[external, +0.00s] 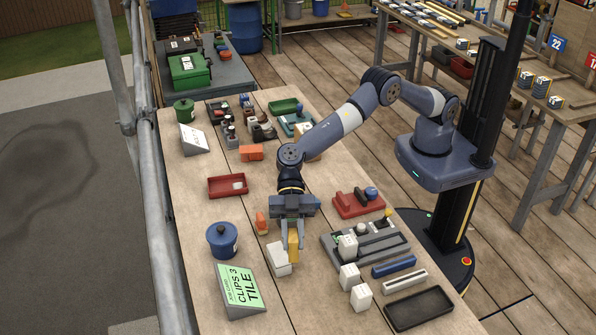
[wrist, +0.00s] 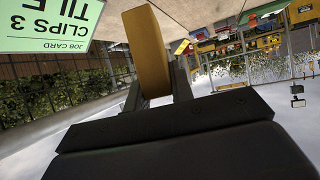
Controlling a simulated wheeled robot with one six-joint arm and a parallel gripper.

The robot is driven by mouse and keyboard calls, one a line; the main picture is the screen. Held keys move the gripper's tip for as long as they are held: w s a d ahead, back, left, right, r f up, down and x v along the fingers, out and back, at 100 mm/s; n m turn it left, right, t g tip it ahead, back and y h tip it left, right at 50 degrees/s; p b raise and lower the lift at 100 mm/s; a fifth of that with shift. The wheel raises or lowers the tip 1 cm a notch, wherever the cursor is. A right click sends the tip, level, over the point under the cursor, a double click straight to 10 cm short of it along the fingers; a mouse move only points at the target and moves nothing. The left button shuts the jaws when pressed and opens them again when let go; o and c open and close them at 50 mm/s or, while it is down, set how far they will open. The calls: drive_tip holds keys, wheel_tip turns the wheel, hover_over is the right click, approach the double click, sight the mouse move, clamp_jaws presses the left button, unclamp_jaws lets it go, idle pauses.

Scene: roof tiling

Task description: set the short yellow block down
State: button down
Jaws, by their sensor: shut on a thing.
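The short yellow block (external: 293,250) is upright between the fingers of my gripper (external: 294,237), which is shut on it and points down over the wooden table. In the external view the block's lower end is close to the tabletop and beside a white block (external: 278,259); I cannot tell whether it touches either.
A green job card (external: 242,287) and a blue pot (external: 222,240) stand to the left. An orange block (external: 262,223) is close by. A grey tray (external: 365,244), white cubes (external: 349,276) and a black tray (external: 418,309) lie right. Bare wood shows in front.

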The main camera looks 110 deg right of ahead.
drive_tip(key=w+a+t, duration=0.1)
drive_tip(key=w+a, duration=0.1)
drive_tip(key=a, duration=0.3)
drive_tip(key=shift+m, duration=0.5)
drive_tip(key=f+p, duration=0.1)
drive_tip(key=f, duration=0.8)
drive_tip(key=shift+a+f, duration=0.2)
drive_tip(key=shift+f, duration=0.1)
drive_tip(key=c, duration=1.2)
unclamp_jaws()
drive_tip(key=shift+c, duration=0.2)
drive_tip(key=b+v, duration=0.1)
drive_tip(key=v, duration=1.1)
drive_tip(key=shift+r, duration=0.2)
